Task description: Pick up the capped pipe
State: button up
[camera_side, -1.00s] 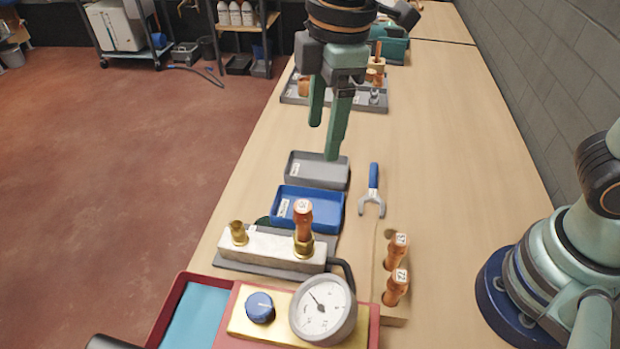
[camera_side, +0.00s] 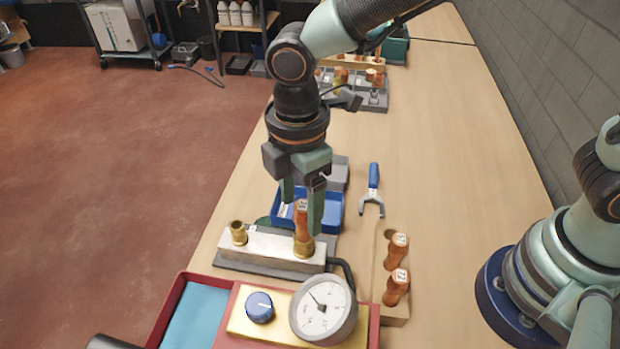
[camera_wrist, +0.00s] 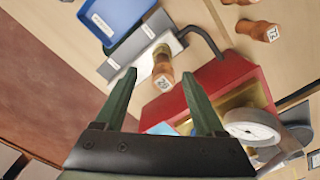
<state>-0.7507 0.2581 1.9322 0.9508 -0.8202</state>
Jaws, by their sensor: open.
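The capped pipe (camera_side: 302,222) is a copper-coloured piece with a white number label on its cap. It stands upright in a brass fitting on the silver manifold block (camera_side: 268,250). In the wrist view the capped pipe (camera_wrist: 163,72) lies between and beyond the fingertips. My gripper (camera_side: 301,208) is open, with its green fingers pointing down close to the pipe's top. The wrist view also shows my gripper (camera_wrist: 160,88) open and empty. Whether a finger touches the pipe cannot be told.
A blue tray (camera_side: 335,208) and a grey tray (camera_side: 340,172) lie behind the manifold. A blue-handled wrench (camera_side: 373,190) lies to their right. A red case with a gauge (camera_side: 322,308) stands in front. An empty brass fitting (camera_side: 238,233) is on the block's left.

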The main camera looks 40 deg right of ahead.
jog(key=shift+s+f, duration=0.15)
jog(key=shift+f, duration=1.8)
grip_shut()
jog(key=shift+r, duration=0.15)
notch_tip(320, 180, up, 25)
